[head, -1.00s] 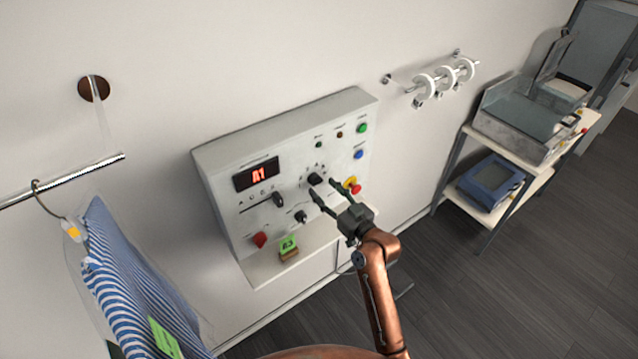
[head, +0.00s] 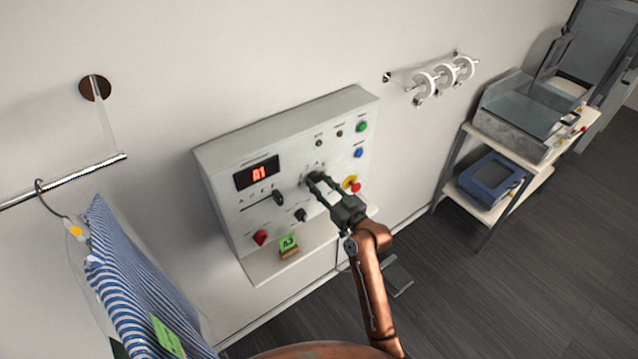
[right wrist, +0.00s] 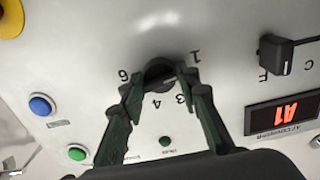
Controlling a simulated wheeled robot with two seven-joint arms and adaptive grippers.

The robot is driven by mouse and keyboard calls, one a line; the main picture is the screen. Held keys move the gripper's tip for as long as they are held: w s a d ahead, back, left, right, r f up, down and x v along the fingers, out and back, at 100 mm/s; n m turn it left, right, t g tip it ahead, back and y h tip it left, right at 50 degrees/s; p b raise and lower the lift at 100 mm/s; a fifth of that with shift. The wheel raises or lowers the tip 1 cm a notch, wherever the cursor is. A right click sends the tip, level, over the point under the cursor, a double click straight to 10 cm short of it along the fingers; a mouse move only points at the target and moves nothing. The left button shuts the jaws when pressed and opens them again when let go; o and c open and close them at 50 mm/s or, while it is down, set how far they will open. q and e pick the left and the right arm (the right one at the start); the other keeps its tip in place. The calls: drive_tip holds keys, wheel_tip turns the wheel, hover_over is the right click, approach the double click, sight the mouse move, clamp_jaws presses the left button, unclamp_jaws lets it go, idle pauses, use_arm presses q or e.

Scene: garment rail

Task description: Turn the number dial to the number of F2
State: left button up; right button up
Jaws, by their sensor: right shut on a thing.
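The number dial is a black round knob on the sloped face of the grey control panel (head: 225,155). In the head view it is mostly hidden by my right gripper (head: 316,180). In the right wrist view the dial (right wrist: 160,72) sits between the two fingertips of the right gripper (right wrist: 162,82), which are shut on it from both sides. Printed numbers 1, 3, 4 and 6 show around it; others are hidden. The red display (head: 257,173) reads A1; it also shows upside down in the right wrist view (right wrist: 285,112). My left gripper is not in view.
A black letter selector (head: 279,198) sits left of the dial. A red-and-yellow button (head: 353,186), green button (head: 362,127) and blue button (head: 359,153) are right of it. A striped garment (head: 135,285) hangs at left.

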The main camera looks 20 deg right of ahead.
drive_tip(key=c, duration=0.3)
drive_tip(key=shift+m+p, duration=3)
drive_tip(key=shift+m, duration=0.9)
drive_tip(key=o, duration=1.1)
